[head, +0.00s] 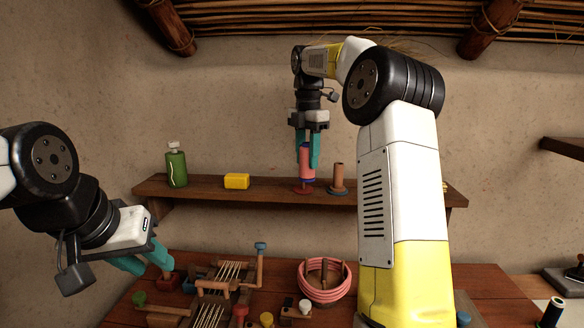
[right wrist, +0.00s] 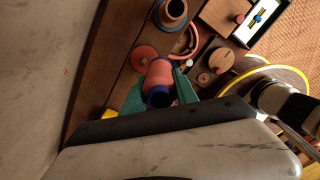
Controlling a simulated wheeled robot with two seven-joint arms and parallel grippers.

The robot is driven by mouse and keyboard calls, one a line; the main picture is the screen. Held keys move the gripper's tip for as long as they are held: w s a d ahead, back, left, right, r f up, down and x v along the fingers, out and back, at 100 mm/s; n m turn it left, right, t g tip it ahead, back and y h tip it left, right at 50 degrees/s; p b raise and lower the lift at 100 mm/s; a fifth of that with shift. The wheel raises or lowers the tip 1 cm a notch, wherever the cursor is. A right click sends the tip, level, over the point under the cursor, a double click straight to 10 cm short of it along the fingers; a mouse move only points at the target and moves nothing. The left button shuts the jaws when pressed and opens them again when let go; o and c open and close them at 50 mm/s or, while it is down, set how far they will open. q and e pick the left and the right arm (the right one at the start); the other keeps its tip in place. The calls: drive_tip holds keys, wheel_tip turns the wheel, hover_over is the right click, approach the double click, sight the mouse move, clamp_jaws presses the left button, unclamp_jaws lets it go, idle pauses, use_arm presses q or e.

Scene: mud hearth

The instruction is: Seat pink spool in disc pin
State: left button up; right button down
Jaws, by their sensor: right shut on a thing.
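The pink spool (head: 307,162), with dark blue ends, is upright between the teal fingers of my right gripper (head: 307,157). My right gripper is shut on it over the wall shelf. A red disc (head: 303,188) lies on the shelf just below the spool; I cannot tell if they touch. In the right wrist view the spool (right wrist: 159,76) sits between the fingers, with the red disc (right wrist: 144,54) beyond its far end. No pin shows on the disc. My left gripper (head: 147,261) is at the lower left, its fingers apart, near a small red block with a tan peg (head: 167,281).
A tan spool on a dark base (head: 338,178) stands close right of the pink spool. A yellow block (head: 236,181) and green bottle (head: 176,166) stand left along the shelf (head: 270,193). The table below holds a pink coil (head: 325,291) and wooden frames with strings.

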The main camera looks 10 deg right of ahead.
sight(304, 154)
drive_tip(key=w, duration=0.3)
drive_tip(key=shift+w+f, duration=0.25)
drive_tip(key=shift+f, duration=1.7)
drive_tip(key=c, duration=0.9)
unclamp_jaws()
drive_tip(key=shift+f, duration=0.1)
drive_tip(key=shift+c, duration=0.2)
